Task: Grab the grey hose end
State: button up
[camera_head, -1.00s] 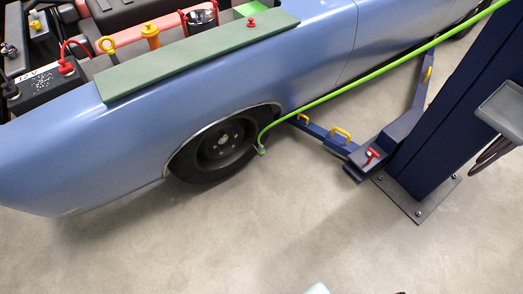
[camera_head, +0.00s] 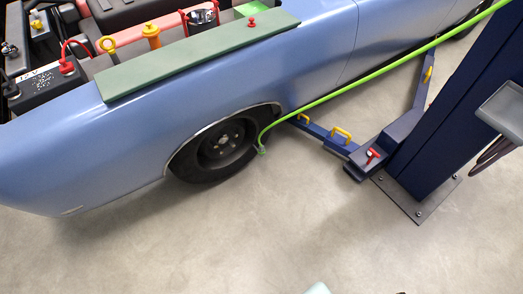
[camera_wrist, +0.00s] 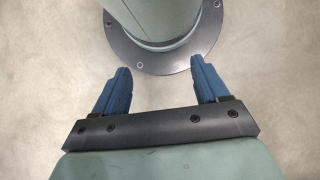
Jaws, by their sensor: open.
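A bright green hose (camera_head: 355,81) runs down from the upper right in the head view and curves to hang beside the front wheel. Its small greyish hose end (camera_head: 262,150) points down at the right edge of the tyre, apart from any gripper. My gripper (camera_wrist: 160,67) shows in the wrist view with its two blue fingers wide apart and nothing between them. The fingers are over the bare floor and my own round base plate. The hose end is not in the wrist view, and the gripper's fingers are not in the head view.
A blue car (camera_head: 300,60) with its front wheel (camera_head: 222,142) fills the upper left. A dark blue lift post (camera_head: 450,110) stands at the right, with lift arms (camera_head: 322,134) reaching beside the wheel. A grey tray (camera_head: 503,108) sticks out from the post. The floor (camera_head: 270,225) in front is clear.

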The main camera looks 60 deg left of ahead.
jog(key=shift+a, duration=0.1)
jog(key=n+t+y, duration=0.4)
jog(key=n+t, duration=0.4)
jog(key=n, duration=0.5)
send_near(262, 147)
jog(key=shift+n, duration=0.3)
jog(key=x, duration=0.6)
jog(key=shift+w+a+f, duration=0.1)
jog(key=shift+a, duration=0.15)
jog(key=shift+d+x, duration=0.15)
jog(key=shift+x, duration=1.4)
jog(key=shift+d+x, duration=0.1)
jog(key=shift+x, duration=1.4)
jog(key=shift+f+t, duration=0.1)
jog(key=shift+t, duration=0.2)
